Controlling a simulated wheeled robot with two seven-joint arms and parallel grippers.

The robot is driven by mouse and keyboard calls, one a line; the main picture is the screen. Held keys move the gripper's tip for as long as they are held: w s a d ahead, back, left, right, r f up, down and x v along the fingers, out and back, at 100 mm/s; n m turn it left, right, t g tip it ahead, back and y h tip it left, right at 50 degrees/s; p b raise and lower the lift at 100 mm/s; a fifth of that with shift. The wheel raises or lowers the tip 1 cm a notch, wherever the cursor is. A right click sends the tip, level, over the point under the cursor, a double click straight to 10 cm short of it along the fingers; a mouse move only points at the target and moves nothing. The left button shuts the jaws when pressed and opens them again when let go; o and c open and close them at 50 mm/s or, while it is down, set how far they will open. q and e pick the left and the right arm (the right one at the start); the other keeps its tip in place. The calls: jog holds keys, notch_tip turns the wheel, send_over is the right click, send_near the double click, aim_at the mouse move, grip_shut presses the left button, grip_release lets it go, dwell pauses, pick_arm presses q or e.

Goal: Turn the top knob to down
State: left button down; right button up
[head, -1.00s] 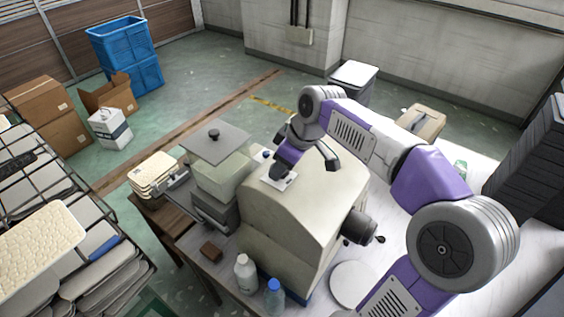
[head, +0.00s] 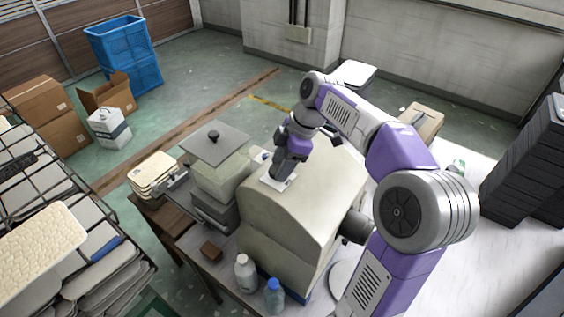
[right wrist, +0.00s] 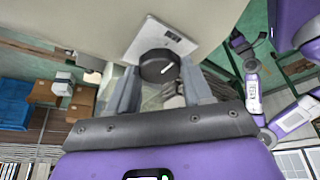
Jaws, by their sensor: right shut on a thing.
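The top knob (right wrist: 158,66) is round and black with a short white mark on its face. It sits on a white plate (right wrist: 177,38) on the beige machine (head: 300,215). In the head view the plate (head: 276,184) shows on the machine's top, and the knob is hidden. My right gripper (right wrist: 160,82) has one finger on each side of the knob and is shut on it. In the head view the right gripper (head: 283,174) points down at the plate. An arm end (right wrist: 240,45) at the right of the wrist view looks like my left one; its fingers are too small to judge.
A grey container with a lid (head: 214,144) stands left of the machine. A white bottle (head: 246,273) and a blue-capped bottle (head: 274,296) stand in front of it. A small brown block (head: 211,250) lies nearby. A wire rack (head: 60,215) of trays is at the left.

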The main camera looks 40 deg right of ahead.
jog(key=shift+f, duration=0.1)
dwell(0.3)
jog(key=o, duration=1)
jog(key=p+v, duration=0.1)
jog(key=v, duration=0.6)
jog(key=shift+d+r, duration=0.1)
jog(key=shift+r, duration=0.2)
